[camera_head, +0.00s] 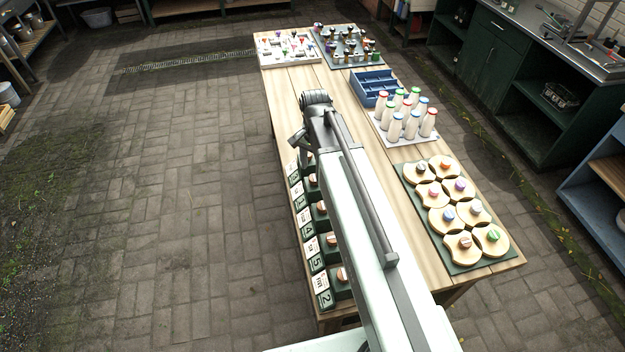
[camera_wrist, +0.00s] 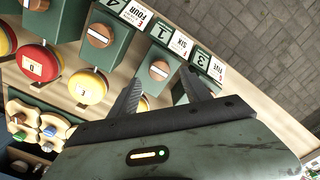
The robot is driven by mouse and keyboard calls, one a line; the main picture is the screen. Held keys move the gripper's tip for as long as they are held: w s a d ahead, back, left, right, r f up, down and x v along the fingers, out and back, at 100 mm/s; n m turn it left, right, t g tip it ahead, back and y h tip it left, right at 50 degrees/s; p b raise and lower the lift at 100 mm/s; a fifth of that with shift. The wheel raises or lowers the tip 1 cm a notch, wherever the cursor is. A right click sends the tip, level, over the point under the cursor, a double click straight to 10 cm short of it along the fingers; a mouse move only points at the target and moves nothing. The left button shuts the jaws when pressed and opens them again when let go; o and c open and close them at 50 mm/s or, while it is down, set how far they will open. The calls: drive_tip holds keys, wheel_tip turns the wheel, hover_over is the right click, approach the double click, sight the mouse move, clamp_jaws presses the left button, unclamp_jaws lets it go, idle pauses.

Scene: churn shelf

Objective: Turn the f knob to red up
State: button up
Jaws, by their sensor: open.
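A row of dark green boxes with round copper-brown knobs runs along the left long edge of the table in the head view, with a knob (camera_head: 332,240) showing beside my arm. In the wrist view one knob (camera_wrist: 159,70) with a white stripe lies between my open fingertips in the picture. My gripper (camera_wrist: 161,78) holds nothing; contact with the knob cannot be told. Another knob (camera_wrist: 100,36) is on the box to its left.
The table (camera_head: 283,88) also bears bottles (camera_head: 396,127), a blue crate (camera_head: 368,95) and a green board (camera_head: 455,262) of wooden pieces. Paved floor is clear on the left.

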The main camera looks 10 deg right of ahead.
sight(314, 177)
wheel_tip(314, 177, down, 4)
drive_tip(key=b, duration=0.3)
drive_tip(key=shift+f, duration=0.2)
drive_tip(key=shift+r, duration=0.15)
drive_tip(key=shift+s, duration=0.1)
clamp_jaws()
